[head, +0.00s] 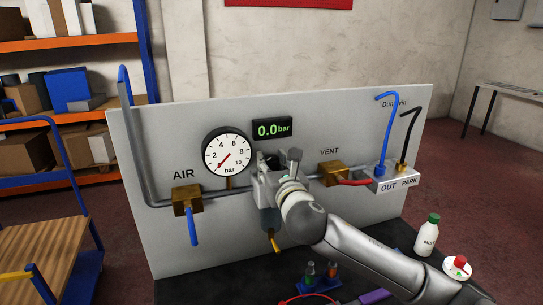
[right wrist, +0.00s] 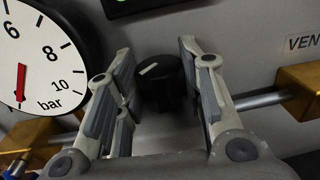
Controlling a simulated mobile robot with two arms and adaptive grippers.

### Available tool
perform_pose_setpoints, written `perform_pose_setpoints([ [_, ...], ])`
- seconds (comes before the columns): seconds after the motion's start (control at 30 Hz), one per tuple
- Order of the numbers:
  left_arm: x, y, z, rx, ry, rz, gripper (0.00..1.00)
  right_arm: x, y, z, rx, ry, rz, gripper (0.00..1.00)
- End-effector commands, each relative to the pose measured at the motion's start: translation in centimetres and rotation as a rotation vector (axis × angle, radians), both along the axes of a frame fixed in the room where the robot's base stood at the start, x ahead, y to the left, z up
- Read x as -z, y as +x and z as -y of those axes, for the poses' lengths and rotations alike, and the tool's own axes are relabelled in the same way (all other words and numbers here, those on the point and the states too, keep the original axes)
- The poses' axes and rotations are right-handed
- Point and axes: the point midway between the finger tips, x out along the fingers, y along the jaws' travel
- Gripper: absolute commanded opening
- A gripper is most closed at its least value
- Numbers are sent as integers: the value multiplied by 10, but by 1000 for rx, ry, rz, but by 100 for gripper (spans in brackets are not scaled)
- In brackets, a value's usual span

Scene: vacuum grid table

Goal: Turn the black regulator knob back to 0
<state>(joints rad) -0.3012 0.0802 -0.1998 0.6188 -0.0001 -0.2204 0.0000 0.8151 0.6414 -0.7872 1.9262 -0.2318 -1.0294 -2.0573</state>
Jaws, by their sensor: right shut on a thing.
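The black regulator knob (right wrist: 162,88) sits between the two fingers of my right gripper (right wrist: 157,55) in the right wrist view. A pale mark shows on its top, slanting up to the right. The fingers are shut on it, though exact contact is partly hidden. In the head view my right gripper (head: 268,172) is at the panel's middle and mostly covers the knob. The round gauge (head: 227,152) has its red needle pointing down-left, near the low end of the scale. The digital display (head: 272,129) reads 0.0 bar. My left gripper is not in view.
A brass AIR valve (head: 187,200) with a blue lever is left on the grey panel (head: 300,110). A brass VENT valve (head: 334,173) with a red lever is right. An OUT/PARK block (head: 395,179) holds hoses. A white bottle (head: 427,235) stands at the right.

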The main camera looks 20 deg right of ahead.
Motion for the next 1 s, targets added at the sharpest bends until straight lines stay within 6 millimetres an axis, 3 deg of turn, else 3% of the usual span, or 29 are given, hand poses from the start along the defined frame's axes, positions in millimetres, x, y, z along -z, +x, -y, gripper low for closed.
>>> perform_pose_setpoints([
  [0.1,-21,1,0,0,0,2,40,-5,0,5,-98,-6,-4,12],
  [0.5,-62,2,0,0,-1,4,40,-4,2,10,-441,-3,-5,12],
  [0.7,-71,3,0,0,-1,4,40,-2,4,11,-601,-2,-3,12],
  [1.0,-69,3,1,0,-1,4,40,0,5,11,-776,0,0,12],
])
